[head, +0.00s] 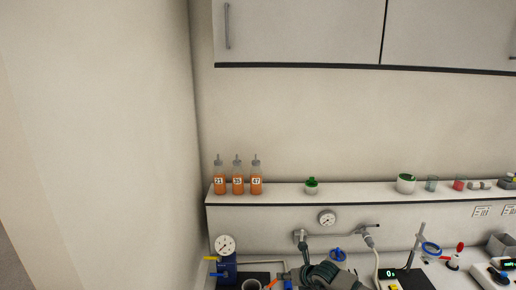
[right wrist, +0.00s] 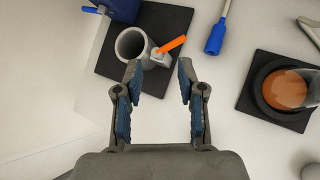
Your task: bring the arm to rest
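My left gripper is not in view. Three orange juice bottles with number labels stand upright in a row on the shelf: left (head: 220,180), middle (head: 238,180) and right (head: 256,180). The gripper is well apart from them.
A grey cup (right wrist: 131,44) with an orange lever (right wrist: 171,45) is on a black mat (right wrist: 108,65) just beyond the fingertips. A glass of orange-brown liquid (right wrist: 289,88) stands at right. The shelf (head: 285,190) also holds a green-topped jar (head: 311,187); counter equipment surrounds the arm.

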